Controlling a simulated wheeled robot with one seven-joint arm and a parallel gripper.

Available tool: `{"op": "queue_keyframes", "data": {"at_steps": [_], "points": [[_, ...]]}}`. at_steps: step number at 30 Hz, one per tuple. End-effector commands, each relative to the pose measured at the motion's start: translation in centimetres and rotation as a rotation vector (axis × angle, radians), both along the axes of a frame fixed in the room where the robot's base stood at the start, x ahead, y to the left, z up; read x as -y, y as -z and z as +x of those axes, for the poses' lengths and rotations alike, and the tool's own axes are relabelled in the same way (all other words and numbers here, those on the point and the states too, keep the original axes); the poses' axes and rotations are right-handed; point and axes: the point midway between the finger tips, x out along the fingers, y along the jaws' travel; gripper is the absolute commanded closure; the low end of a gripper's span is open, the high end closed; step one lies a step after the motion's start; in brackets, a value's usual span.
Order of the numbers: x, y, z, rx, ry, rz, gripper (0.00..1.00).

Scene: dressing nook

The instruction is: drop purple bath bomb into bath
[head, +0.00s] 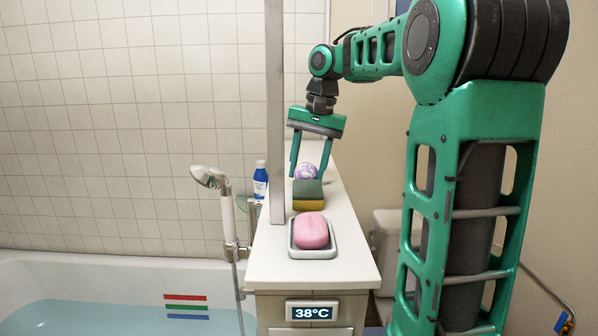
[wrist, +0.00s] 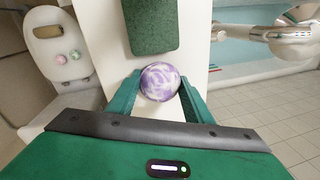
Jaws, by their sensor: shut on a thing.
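The purple and white marbled bath bomb (head: 306,171) is at the far part of the white counter, behind the sponge. My gripper (head: 309,175) points down with its two green fingers on either side of the bath bomb. In the wrist view the bath bomb (wrist: 160,82) sits between the fingertips of my gripper (wrist: 162,90), which is shut on it. I cannot tell whether it touches the counter. The bath (head: 110,266) is at the lower left in the head view, with pale blue water; it also shows at the upper right in the wrist view.
A green and yellow sponge (head: 308,197) lies just in front of the bath bomb. A pink soap (head: 311,231) sits in a dish nearer. A metal post (head: 275,120), hand shower (head: 209,178) and blue bottle (head: 260,182) stand along the counter's bath side. A toilet (wrist: 70,65) is opposite.

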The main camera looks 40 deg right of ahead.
Motion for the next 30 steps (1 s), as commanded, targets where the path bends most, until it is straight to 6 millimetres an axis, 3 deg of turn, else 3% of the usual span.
{"op": "queue_keyframes", "data": {"at_steps": [9,10,12,23,30], "points": [[0.2,0.1,-0.1,0.0,0.002,0.0,0.83],[0.2,0.1,-0.1,0.0,0.003,0.0,0.47],[0.2,0.1,-0.1,0.0,0.003,0.0,0.35],[0.2,0.0,-0.1,-0.001,0.002,0.0,0.35],[-0.7,-1.7,0.3,0.002,-0.013,0.0,0.35]]}}
